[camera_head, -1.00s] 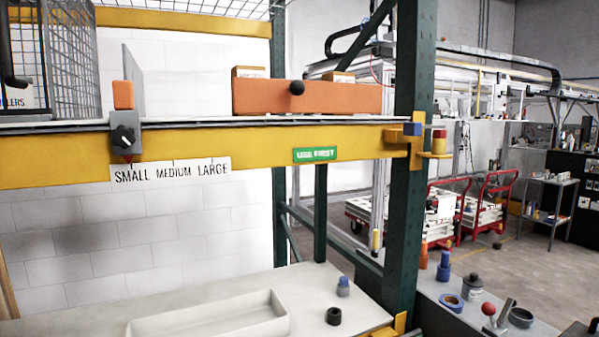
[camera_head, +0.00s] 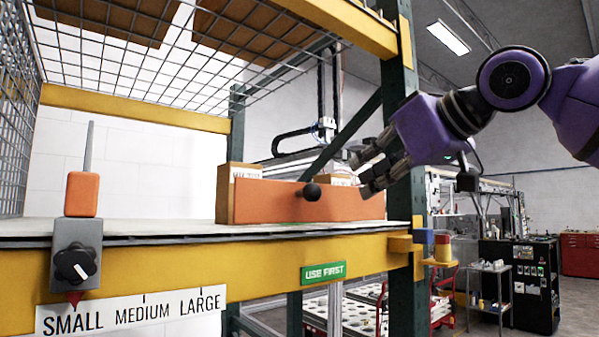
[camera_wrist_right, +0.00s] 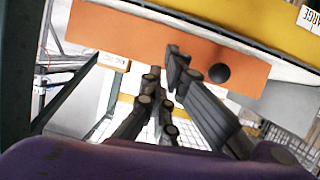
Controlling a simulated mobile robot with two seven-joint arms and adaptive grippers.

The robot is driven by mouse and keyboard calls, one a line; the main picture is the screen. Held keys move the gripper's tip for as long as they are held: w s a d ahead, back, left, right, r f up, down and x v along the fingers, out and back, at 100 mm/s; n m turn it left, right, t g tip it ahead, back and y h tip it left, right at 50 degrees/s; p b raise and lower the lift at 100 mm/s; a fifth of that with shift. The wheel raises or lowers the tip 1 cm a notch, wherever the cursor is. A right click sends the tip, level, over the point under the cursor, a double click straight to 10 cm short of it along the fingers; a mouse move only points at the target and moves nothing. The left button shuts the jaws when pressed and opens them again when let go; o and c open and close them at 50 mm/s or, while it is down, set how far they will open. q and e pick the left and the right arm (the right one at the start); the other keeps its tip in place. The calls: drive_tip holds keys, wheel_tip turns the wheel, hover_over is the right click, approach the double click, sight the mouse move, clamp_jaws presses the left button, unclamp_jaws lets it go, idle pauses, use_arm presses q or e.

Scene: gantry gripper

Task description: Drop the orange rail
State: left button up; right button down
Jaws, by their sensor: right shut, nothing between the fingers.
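The orange rail (camera_head: 262,203) stands upright along the front edge of the shelf, with a black ball knob (camera_head: 311,192) on its face. In the right wrist view the rail (camera_wrist_right: 120,32) runs across the top, with the knob (camera_wrist_right: 219,73) to the right of the fingers. My right gripper (camera_head: 361,176) is at the rail's right end, coming from the right. It is shut and holds nothing. Its fingers (camera_wrist_right: 168,72) overlap the rail in the wrist view; I cannot tell if they touch it. My left gripper is out of view.
A yellow beam (camera_head: 200,268) carries the shelf. A dial box (camera_head: 76,262) with an orange block sits left above a SMALL MEDIUM LARGE label. Cartons (camera_head: 240,170) stand behind the rail. A green post (camera_head: 402,130) rises right, behind my gripper. Wire mesh (camera_head: 150,70) hangs overhead.

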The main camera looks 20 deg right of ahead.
drive_tip(key=s+a+r+n+y, duration=0.1)
drive_tip(key=s+a+r+y, duration=0.1)
drive_tip(key=s+a+r, duration=0.6)
drive_tip(key=shift+t, duration=0.4)
drive_tip(key=x, duration=0.3)
drive_tip(key=d+x, duration=0.1)
drive_tip(key=x, duration=0.3)
drive_tip(key=w+x, duration=0.1)
drive_tip(key=x, duration=0.3)
drive_tip(key=shift+w+d+r, duration=0.2)
drive_tip(key=shift+d+r, duration=0.1)
drive_tip(key=shift+r, duration=0.05)
drive_tip(key=shift+f, duration=0.2)
drive_tip(key=shift+s+d+f+p, duration=0.25)
drive_tip(key=shift+s+f+p, duration=0.05)
drive_tip(key=shift+s+f, duration=0.2)
drive_tip(key=shift+s+d+f+p, duration=0.3)
drive_tip(key=shift+s+f, duration=0.1)
drive_tip(key=shift+f, duration=0.1)
drive_tip(key=shift+s+f, duration=0.1)
drive_tip(key=shift+f, duration=0.3)
drive_tip(key=shift+w+f, duration=0.1)
drive_tip(key=shift+w, duration=0.15)
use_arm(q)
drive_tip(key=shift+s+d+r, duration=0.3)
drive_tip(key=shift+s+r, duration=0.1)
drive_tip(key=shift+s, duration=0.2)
